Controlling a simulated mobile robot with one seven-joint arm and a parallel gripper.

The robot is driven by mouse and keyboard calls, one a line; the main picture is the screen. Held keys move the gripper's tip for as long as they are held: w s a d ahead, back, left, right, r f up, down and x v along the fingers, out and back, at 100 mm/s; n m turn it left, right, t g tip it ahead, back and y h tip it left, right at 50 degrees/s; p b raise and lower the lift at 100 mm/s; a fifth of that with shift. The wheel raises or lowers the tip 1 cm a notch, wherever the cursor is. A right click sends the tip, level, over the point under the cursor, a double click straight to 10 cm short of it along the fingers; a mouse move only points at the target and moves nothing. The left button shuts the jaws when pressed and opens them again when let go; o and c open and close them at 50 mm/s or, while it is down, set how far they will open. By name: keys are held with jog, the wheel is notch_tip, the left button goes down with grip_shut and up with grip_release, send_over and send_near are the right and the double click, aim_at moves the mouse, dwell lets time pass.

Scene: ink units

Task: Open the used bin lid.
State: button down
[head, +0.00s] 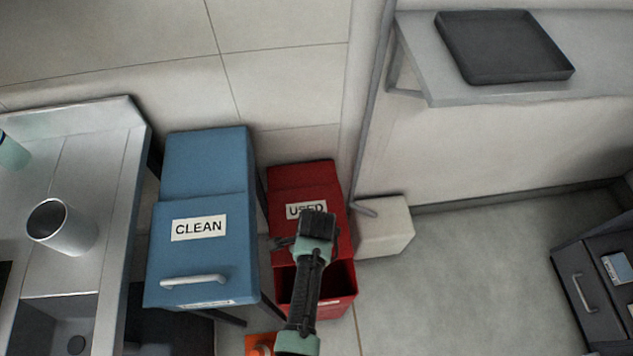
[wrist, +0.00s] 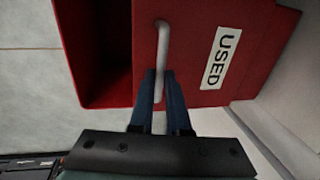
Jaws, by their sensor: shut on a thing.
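The red used bin (head: 340,308) stands on the floor right of the clean bin. Its red lid (head: 307,183) carries a white USED label (head: 305,210), partly covered by my gripper (head: 292,243). The lid is partly open: a dark gap shows at the front of the bin. In the wrist view, the lid (wrist: 195,20) shows its pale bar handle (wrist: 162,42), and the bin's dark inside shows at left. My gripper (wrist: 162,78) has its blue fingers closed around the handle. In the head view, the handle is hidden behind my gripper.
The blue clean bin (head: 205,215) stands close at left, beside a metal counter (head: 95,160) with a cup (head: 62,228). A pale box (head: 385,228) sits just right of the used bin. An orange object (head: 262,345) is near its front.

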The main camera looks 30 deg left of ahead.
jog(key=w+a, duration=0.1)
jog(key=w+a+b, duration=0.2)
jog(key=w, duration=0.1)
jog(key=shift+w+f, duration=0.1)
jog(key=shift+f, duration=0.15)
jog(key=shift+w+a+r+b, duration=0.2)
jog(key=shift+w+a+b, duration=0.1)
jog(key=shift+w+b, duration=0.2)
jog(key=c, duration=0.9)
grip_release()
jog(key=shift+r, duration=0.15)
jog(key=r+p, duration=0.1)
jog(key=r, duration=0.3)
jog(key=s+d+r+p, duration=0.1)
jog(key=r, duration=0.3)
jog(key=s+r+p, duration=0.1)
jog(key=r, duration=0.3)
jog(key=shift+d+r, duration=0.2)
jog(key=shift+d, duration=0.05)
